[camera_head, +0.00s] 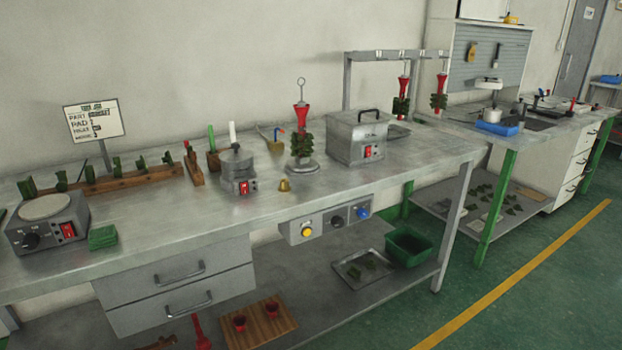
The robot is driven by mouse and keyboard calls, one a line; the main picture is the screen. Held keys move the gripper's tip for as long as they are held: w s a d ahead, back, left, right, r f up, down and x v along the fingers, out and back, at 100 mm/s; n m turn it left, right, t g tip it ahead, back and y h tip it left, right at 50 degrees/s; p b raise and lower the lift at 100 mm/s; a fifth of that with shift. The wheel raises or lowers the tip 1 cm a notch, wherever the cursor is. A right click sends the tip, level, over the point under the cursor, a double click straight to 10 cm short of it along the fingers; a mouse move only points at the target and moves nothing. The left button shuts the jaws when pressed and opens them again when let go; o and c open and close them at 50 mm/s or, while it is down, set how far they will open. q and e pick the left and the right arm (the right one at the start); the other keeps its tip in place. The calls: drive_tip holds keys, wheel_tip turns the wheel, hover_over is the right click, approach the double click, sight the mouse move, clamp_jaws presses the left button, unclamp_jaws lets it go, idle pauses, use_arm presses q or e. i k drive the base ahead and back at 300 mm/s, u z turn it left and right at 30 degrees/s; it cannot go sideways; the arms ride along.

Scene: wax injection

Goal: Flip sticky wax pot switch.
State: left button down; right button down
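A small round grey pot (237,164) with a lid stands on the workbench, left of the middle. It has a red rocker switch (244,188) on its front and looks like the sticky wax pot, though no readable label confirms this. A larger box-shaped lidded pot (352,139) stands farther right with its own red switch (368,152). At the left end, a round-topped heater (46,210) has a black knob and another red switch (67,230). The switch positions are too small to tell. Neither of my grippers is in view.
Wooden racks of green wax pieces (105,182) and a sign (94,120) stand behind on the bench (190,225). A red and green wax tree (301,135) and a small brass bell (284,185) are near the round pot. The front bench strip is mostly clear.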

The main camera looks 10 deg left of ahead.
sight(244, 189)
drive_tip(key=z, duration=0.15)
drive_tip(key=i, duration=1.05)
drive_tip(key=u, duration=0.35)
